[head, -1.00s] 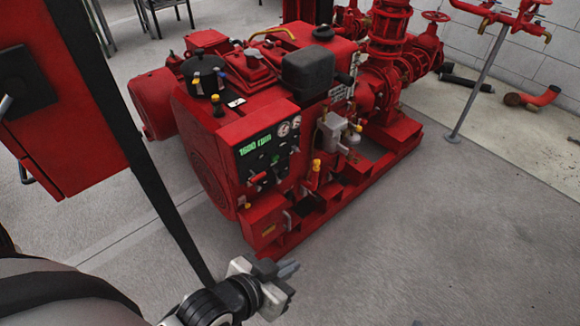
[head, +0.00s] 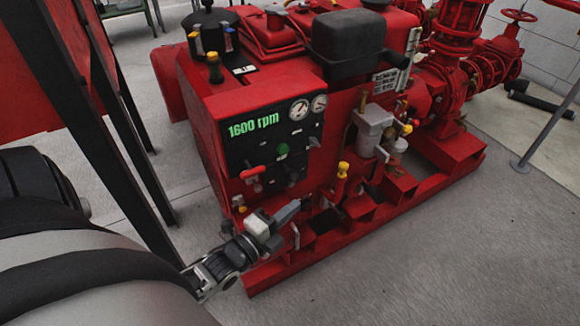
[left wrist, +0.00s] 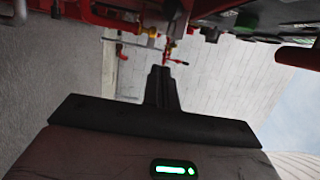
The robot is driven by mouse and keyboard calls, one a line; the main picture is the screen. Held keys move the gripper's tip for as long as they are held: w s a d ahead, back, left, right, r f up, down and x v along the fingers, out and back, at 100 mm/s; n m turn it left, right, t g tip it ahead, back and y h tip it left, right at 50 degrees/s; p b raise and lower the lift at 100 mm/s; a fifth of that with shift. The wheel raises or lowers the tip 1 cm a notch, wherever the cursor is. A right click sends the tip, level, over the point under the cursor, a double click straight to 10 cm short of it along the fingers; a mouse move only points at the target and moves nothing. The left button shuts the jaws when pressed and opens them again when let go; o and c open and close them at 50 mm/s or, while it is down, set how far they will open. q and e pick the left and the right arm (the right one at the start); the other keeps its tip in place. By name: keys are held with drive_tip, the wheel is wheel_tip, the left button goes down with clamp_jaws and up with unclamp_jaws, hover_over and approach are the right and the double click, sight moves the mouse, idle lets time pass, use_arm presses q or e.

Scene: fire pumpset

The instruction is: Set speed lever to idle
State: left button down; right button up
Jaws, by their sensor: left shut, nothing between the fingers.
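The red engine of the pumpset (head: 255,95) fills the middle of the head view. Its black panel shows a green "1600 rpm" readout (head: 254,125), two round gauges, a green button (head: 283,149) and a red-handled lever (head: 253,172). A yellow-knobbed lever (head: 343,169) stands right of the panel, and another yellow-knobbed handle (head: 214,68) is on top. I cannot tell which is the speed lever. My left gripper (head: 289,209) is shut and empty, just below the panel in the picture. Its closed fingers also show in the left wrist view (left wrist: 161,72). My right gripper is out of view.
Black posts (head: 110,130) and a red cabinet (head: 45,70) stand close at the left. The red base rail (head: 330,240) runs along the engine's foot. Red pipes and valves (head: 470,45) are at the back right. The floor at the lower right is clear.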

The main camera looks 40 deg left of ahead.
sight(291, 179)
use_arm(q)
drive_tip(key=w+a+b, duration=0.2)
drive_tip(key=w+a, duration=0.1)
drive_tip(key=w, duration=0.3)
drive_tip(key=shift+w+r, duration=0.15)
drive_tip(key=shift+w, duration=0.05)
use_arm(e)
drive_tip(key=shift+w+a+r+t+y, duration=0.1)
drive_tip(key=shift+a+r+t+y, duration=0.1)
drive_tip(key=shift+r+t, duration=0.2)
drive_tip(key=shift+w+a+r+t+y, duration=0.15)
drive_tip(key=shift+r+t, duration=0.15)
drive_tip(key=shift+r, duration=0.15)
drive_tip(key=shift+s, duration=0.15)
